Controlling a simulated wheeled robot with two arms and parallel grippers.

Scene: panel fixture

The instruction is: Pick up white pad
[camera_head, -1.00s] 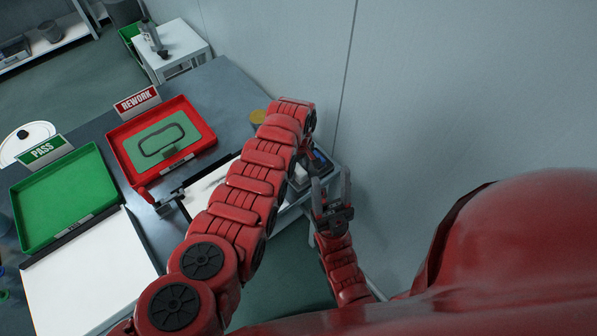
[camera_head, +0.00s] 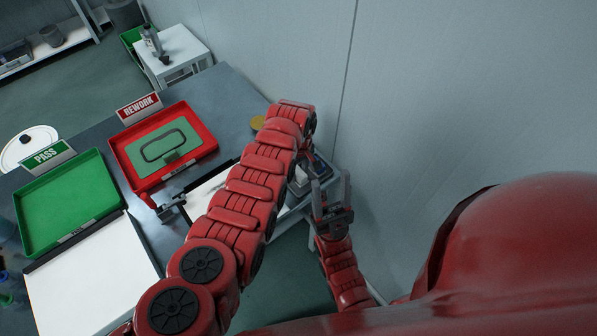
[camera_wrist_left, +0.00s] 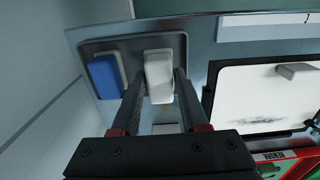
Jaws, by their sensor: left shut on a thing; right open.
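The white pad (camera_wrist_left: 159,78) is between the two fingers of my left gripper (camera_wrist_left: 160,76) in the left wrist view. The fingers are shut on its sides. It is over the right part of a shallow grey tray (camera_wrist_left: 131,42); I cannot tell whether it still touches the tray. In the head view my left gripper (camera_head: 304,160) is mostly hidden by its own arm, and a small white patch of the pad (camera_head: 301,176) shows near it. My right gripper (camera_head: 331,192) is open and empty, pointing up beside the tray area.
A blue pad (camera_wrist_left: 105,76) lies in the same tray, left of the white one. A white board with a dark frame (camera_wrist_left: 262,95) is to the right. The red REWORK tray (camera_head: 206,131) and green PASS tray (camera_head: 22,222) are on the bench. A wall stands close behind.

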